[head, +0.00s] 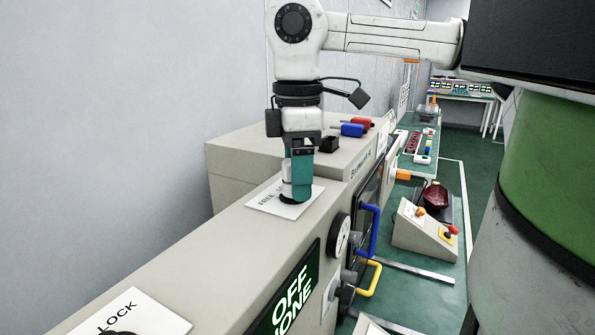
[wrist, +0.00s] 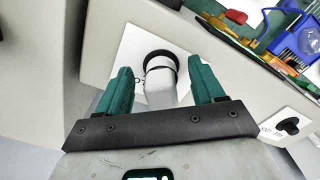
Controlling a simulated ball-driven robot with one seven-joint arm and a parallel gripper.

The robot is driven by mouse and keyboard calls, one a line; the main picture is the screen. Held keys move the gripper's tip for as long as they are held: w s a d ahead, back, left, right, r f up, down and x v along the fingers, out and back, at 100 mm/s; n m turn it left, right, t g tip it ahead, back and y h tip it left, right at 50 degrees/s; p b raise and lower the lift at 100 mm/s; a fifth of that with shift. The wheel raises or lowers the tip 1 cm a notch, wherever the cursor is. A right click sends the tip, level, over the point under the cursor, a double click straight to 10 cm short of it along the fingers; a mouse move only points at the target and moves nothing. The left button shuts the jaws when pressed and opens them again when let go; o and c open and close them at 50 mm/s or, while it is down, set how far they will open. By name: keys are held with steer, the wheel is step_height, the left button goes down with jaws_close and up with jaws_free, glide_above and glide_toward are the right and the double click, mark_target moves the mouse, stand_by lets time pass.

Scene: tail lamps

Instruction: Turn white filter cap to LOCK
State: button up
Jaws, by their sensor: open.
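The white filter cap (wrist: 160,90) stands on a white card (wrist: 130,50) on the grey cabinet top, with a black ring around its far end. My gripper (wrist: 158,74) is open, with one green finger to the left of the cap and one to the right. Gaps show between the cap and both fingers. In the head view my gripper (head: 297,196) points straight down over the card (head: 263,206), whose print reads FREE and a partly covered word. There the fingers hide most of the cap.
A second card reading LOCK (head: 150,315) lies nearer on the same top. A lit OFF sign (head: 290,295), a round dial (head: 339,235) and blue (head: 374,230) and yellow (head: 371,278) handles are on the cabinet's right side. Blue and red items (head: 352,129) lie behind the gripper.

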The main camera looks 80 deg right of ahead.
step_height(320, 180, up, 11)
steer(key=p, duration=0.5)
steer(key=shift+f+p, duration=0.1)
steer(key=shift+p, duration=0.2)
